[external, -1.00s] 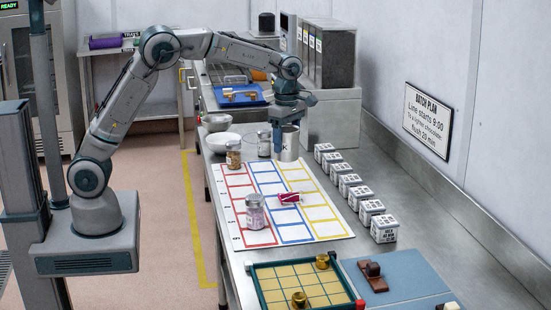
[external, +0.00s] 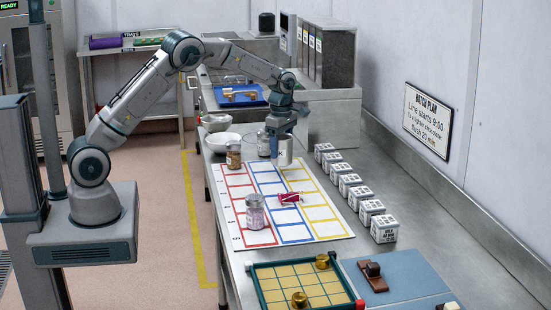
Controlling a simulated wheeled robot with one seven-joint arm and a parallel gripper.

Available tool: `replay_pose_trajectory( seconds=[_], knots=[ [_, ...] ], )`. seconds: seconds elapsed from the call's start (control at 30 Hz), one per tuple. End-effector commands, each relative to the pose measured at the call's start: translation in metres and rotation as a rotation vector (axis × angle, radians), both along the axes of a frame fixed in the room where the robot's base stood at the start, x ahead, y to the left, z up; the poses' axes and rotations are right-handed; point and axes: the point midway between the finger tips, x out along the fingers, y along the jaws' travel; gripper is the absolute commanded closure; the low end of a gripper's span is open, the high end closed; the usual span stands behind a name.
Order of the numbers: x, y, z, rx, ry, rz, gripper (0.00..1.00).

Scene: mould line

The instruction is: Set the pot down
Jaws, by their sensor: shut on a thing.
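The pot (external: 285,154) is a light metal cylinder with dark lettering on its side, upright in my gripper (external: 282,136). My gripper points down and is shut on the pot near its top. The pot is at the far end of the white mat (external: 340,229), around the blue and yellow columns. I cannot tell for sure whether its base touches the mat. The mat has red, blue and yellow outlined boxes.
A brown jar (external: 233,155) and a grey-lidded jar (external: 263,145) stand left of the pot. Several white boxes (external: 349,186) line the right. Several mat boxes are bare.

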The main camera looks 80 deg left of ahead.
Motion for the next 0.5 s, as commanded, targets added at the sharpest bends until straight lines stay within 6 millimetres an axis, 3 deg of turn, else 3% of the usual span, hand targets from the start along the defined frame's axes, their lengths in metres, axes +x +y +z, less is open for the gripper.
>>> replay_pose_trajectory(
  seconds=[0.2, 0.5],
  knots=[
    [0.0, 0.0, -0.028, -0.001, 0.002, 0.0, 0.62],
    [0.0, -0.001, -0.032, 0.0, 0.0, 0.0, 0.62]
  ],
)
